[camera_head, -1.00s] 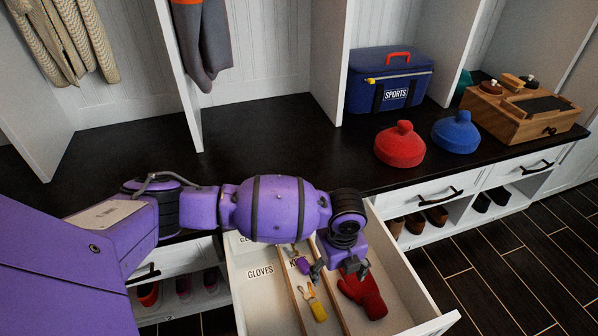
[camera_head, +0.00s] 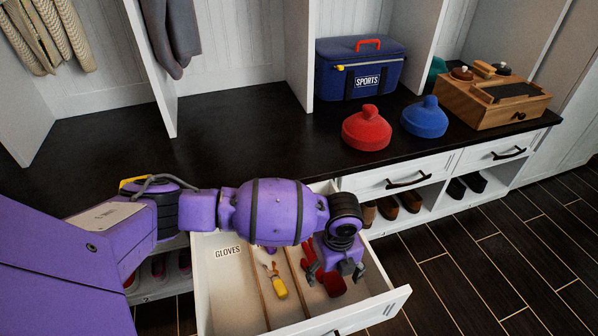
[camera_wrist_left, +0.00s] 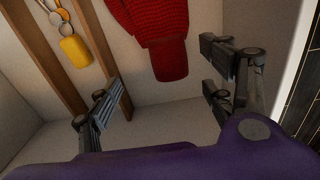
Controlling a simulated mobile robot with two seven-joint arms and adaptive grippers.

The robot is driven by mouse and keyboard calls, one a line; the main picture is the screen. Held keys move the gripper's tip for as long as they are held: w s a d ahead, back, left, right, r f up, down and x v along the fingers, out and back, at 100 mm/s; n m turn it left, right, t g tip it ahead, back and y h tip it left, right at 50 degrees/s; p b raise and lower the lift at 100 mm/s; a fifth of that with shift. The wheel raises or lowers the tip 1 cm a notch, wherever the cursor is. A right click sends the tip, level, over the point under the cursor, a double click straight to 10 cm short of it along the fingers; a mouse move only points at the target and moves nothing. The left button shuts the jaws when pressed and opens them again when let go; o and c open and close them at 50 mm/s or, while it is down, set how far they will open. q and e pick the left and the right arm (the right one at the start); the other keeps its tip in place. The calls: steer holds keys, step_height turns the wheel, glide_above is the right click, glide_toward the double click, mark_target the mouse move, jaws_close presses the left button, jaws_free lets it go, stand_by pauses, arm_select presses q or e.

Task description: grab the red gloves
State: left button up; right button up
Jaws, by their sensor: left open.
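The red gloves (camera_head: 333,284) lie in the right compartment of the open drawer (camera_head: 222,290), partly hidden by my left gripper in the head view. In the left wrist view the knitted red gloves (camera_wrist_left: 160,35) reach in from the top edge, their cuff toward me. My left gripper (camera_head: 336,276) is open above that compartment. In the wrist view its two fingers (camera_wrist_left: 165,95) stand apart, one on each side of the cuff's line, with nothing between the tips. I cannot tell its exact height above the gloves. My right gripper is not in view.
A yellow key tag (camera_head: 279,287) lies in the middle compartment between wooden dividers (camera_head: 298,281). The left compartment is labelled GLOVES. On the dark bench (camera_head: 250,135) stand a blue sports cooler (camera_head: 340,85), red and blue hats (camera_head: 367,130) and a wooden box (camera_head: 490,103).

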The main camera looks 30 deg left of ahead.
mark_target(334, 282)
arm_select(q)
steer(key=f+b, duration=0.1)
steer(key=f, duration=0.2)
steer(key=d+f+b, duration=0.1)
steer(key=f, duration=0.1)
steer(key=shift+w+b, duration=0.2)
steer(key=shift+b, duration=0.1)
steer(key=shift+r, duration=0.1)
steer(key=c, duration=1.4)
